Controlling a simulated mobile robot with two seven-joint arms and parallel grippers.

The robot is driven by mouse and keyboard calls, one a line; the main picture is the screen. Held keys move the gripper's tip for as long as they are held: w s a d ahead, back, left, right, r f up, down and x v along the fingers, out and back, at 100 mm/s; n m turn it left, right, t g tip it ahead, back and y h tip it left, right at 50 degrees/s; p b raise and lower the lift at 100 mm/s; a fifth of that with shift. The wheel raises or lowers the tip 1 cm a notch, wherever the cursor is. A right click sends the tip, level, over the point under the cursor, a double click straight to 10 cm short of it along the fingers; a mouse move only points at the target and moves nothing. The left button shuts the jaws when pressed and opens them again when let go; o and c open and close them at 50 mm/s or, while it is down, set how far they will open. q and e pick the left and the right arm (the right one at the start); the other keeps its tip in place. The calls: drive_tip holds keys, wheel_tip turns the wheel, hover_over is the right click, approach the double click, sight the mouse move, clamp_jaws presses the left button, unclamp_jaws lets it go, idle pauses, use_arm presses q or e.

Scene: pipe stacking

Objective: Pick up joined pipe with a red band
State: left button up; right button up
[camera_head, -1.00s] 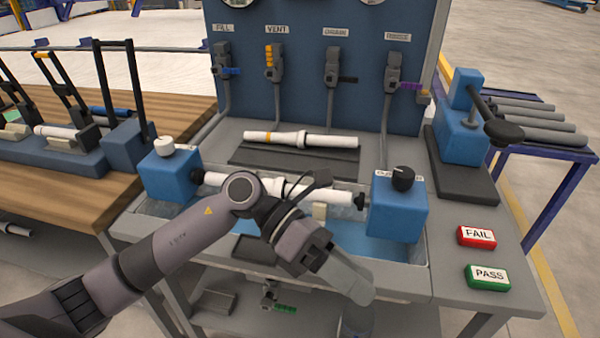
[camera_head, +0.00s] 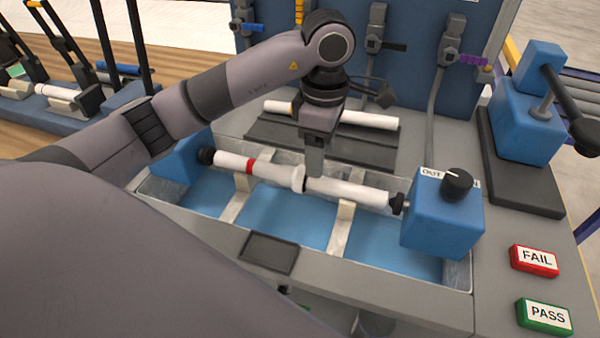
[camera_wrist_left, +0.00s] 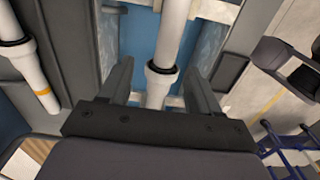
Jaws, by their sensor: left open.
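The white joined pipe with a red band (camera_head: 345,190) lies across the blue-floored trough (camera_head: 290,212), on light supports, between dark end fittings. Its red band is left of the collar at its middle. My left gripper (camera_head: 315,172) points down at the pipe near this collar and hides a little of it. In the left wrist view my left gripper (camera_wrist_left: 158,78) is open, with one finger on each side of the pipe (camera_wrist_left: 172,40) near its collar. Whether the fingers touch it I cannot tell. My right gripper is not in view.
Another white pipe (camera_head: 370,118) with an orange band lies on a dark mat behind the trough. Blue end block (camera_head: 440,225) stands at the trough's right end. FAIL (camera_head: 534,260) and PASS (camera_head: 545,316) buttons are at the right. A valve panel rises behind.

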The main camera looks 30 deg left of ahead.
sight(296, 178)
use_arm(q)
drive_tip(key=f, duration=0.3)
drive_tip(key=s+f, duration=0.1)
drive_tip(key=f, duration=0.1)
drive_tip(key=shift+d, duration=0.2)
drive_tip(key=shift+w+f, duration=0.1)
drive_tip(key=shift+f, duration=0.35)
clamp_jaws()
